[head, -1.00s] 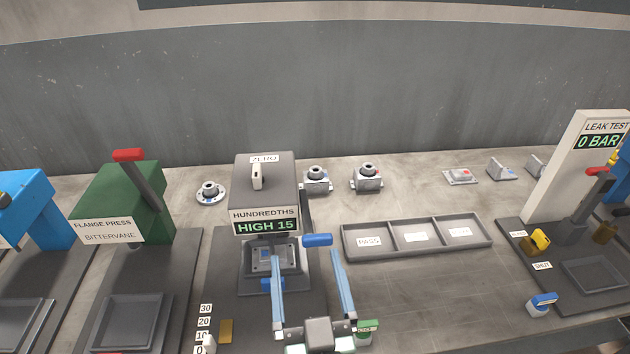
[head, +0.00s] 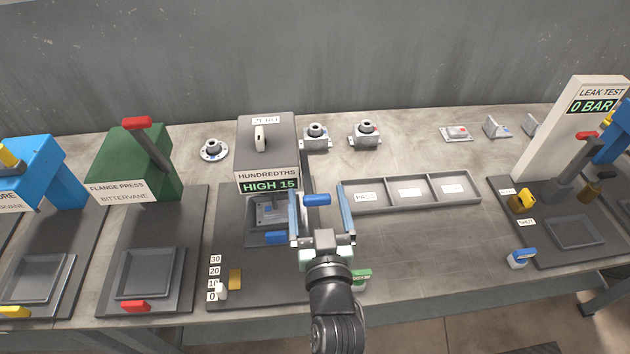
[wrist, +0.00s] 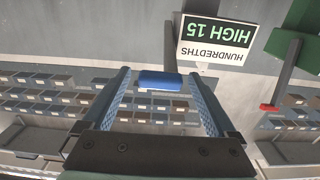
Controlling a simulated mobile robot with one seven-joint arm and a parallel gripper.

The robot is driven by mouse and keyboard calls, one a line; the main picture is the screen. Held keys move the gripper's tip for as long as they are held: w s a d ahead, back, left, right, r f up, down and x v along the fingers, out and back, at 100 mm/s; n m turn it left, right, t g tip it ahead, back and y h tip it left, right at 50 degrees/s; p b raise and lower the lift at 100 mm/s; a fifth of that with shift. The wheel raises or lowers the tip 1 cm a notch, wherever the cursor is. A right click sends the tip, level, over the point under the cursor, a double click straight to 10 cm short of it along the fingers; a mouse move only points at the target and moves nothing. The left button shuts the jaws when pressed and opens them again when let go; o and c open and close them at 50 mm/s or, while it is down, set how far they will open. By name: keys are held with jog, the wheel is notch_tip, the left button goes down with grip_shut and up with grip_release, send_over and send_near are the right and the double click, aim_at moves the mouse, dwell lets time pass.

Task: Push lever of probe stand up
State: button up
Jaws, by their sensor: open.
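The probe stand (head: 266,150) is a grey block with a display reading "HUNDREDTHS HIGH 15". The lever's blue handle (head: 317,199) sticks out to the right of the stand, below the display. My gripper (head: 318,190) is open, one finger on each side of the handle, in the head view. In the wrist view the blue handle (wrist: 160,80) lies between the two fingertips, with a gap at each side; contact is not visible. A metal part (head: 268,213) sits on the stand's base, partly hidden by my left finger.
A three-compartment tray (head: 386,209) lies just right of my gripper. The green flange press (head: 131,165) stands left and the leak tester (head: 560,130) right. Metal parts (head: 317,137) stand behind. A blue tab (head: 277,238) and a scale (head: 214,271) are at the stand's front.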

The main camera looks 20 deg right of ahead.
jog(key=shift+x, duration=1.75)
grip_shut()
